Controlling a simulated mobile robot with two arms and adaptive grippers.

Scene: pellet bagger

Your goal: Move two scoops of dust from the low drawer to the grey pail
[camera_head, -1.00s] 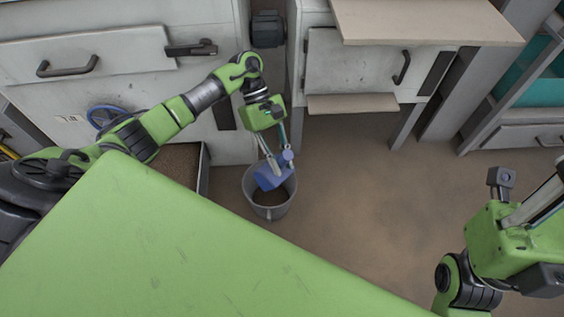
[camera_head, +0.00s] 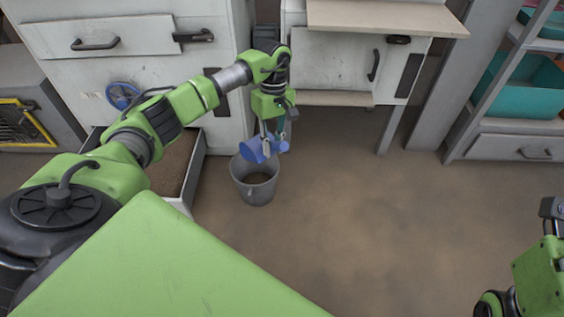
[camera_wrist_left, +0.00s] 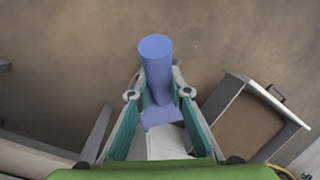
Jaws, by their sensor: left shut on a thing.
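My left gripper (camera_head: 268,137) is shut on a blue scoop (camera_head: 256,151). It holds the scoop over the back rim of the grey pail (camera_head: 255,195). In the left wrist view the scoop's round handle (camera_wrist_left: 156,62) shows between the fingers. The pail stands on the floor with brown dust inside. The low drawer (camera_head: 195,172) is pulled out left of the pail and holds brown dust. It also shows in the left wrist view (camera_wrist_left: 223,97). My right gripper (camera_head: 552,208) is partly cut off at the right edge, its fingers unclear.
A white cabinet (camera_head: 135,65) stands behind the drawer, with a blue wheel (camera_head: 122,95) on its front. A bench ledge (camera_head: 385,17) juts out behind and right of the pail. A shelf with a teal bin (camera_head: 520,85) stands far right. Floor right of the pail is clear.

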